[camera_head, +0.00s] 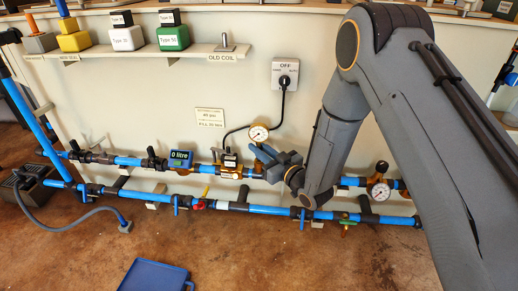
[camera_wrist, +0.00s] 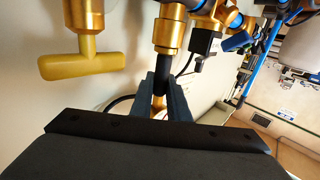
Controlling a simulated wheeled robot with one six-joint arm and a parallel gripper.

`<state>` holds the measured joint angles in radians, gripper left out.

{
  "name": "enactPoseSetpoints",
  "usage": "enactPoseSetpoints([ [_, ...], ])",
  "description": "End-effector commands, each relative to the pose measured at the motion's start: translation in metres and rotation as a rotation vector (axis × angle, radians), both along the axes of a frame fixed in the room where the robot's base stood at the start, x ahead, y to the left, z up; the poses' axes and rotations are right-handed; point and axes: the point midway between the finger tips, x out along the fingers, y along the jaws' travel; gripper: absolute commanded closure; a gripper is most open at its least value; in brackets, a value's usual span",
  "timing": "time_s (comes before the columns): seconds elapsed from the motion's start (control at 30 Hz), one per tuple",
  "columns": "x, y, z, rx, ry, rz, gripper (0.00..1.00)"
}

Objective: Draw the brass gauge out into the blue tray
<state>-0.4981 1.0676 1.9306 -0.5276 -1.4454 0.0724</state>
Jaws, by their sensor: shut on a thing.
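The brass gauge (camera_head: 258,133), with a round white dial, stands upright above the upper blue pipe. My gripper (camera_head: 265,153) reaches it from the right, its fingers just below the dial. In the wrist view my gripper (camera_wrist: 160,97) is shut around the dark stem (camera_wrist: 167,70) under a brass fitting (camera_wrist: 168,33). Only a bit of gold rim and white shows between and below the fingers; most of the gauge is hidden there. The stem still meets the fitting. The blue tray (camera_head: 132,284) lies on the floor at the bottom, cut off by the frame edge; what shows of it is empty.
A second gauge (camera_head: 379,191) sits on the pipe to the right, behind my arm. A yellow T-handle (camera_wrist: 82,62) is close left of the gripper in the wrist view. A shelf (camera_head: 150,51) holds blocks above. A black cable (camera_head: 255,126) runs near the gauge.

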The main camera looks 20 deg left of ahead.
Motion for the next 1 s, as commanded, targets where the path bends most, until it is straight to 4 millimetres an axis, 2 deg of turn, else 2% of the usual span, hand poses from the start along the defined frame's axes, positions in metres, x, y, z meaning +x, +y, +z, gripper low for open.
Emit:
enactPoseSetpoints([
  [1.0,0.000,0.000,0.015,0.001,-0.002,0.000,1.00],
])
